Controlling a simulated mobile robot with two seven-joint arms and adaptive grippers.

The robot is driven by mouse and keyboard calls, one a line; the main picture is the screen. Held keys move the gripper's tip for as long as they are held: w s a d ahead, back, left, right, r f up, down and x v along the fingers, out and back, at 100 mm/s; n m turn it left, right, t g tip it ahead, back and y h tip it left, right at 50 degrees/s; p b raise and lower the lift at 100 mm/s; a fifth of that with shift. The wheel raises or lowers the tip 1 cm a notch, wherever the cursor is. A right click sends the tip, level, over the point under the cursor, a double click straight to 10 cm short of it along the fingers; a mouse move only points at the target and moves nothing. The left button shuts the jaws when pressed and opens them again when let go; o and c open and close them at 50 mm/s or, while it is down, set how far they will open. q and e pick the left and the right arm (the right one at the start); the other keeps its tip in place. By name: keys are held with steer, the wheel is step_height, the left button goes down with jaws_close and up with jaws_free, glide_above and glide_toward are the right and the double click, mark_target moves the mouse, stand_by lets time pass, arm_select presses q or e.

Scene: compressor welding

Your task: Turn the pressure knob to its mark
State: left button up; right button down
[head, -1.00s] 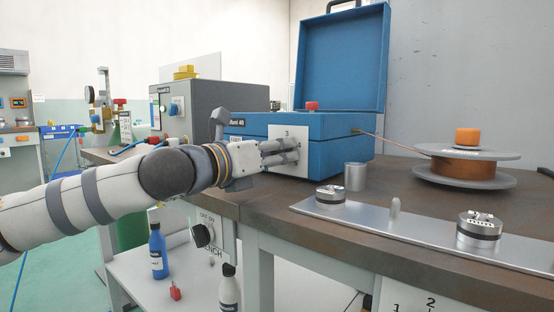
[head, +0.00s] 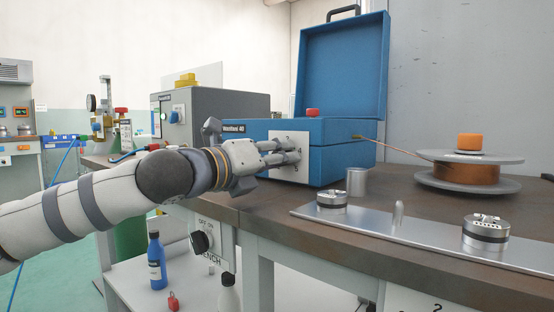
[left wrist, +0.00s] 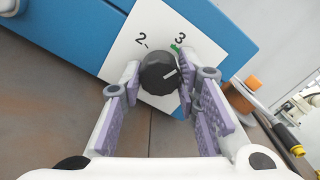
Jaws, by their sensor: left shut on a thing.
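The black pressure knob (left wrist: 158,75) sits on a white numbered plate (left wrist: 122,55), which also shows in the head view on the front of the blue box (head: 275,142). A green mark (left wrist: 175,47) lies on the plate near the number 3. The knob's pale pointer line is aimed to the right and slightly up, clockwise of the green mark. My left gripper (left wrist: 160,80) is shut on the knob, one finger on each side. In the head view the left gripper (head: 291,152) hides the knob. My right gripper is not in view.
The blue box's lid (head: 345,65) stands open. A metal cup (head: 357,181) and a plate with round metal parts (head: 400,228) lie to the right on the brown bench. A copper wire spool (head: 467,173) stands behind them. A grey unit (head: 215,112) stands to the left.

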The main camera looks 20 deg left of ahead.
arm_select(q)
steer(key=o, duration=1.2)
steer(key=v, duration=1.2)
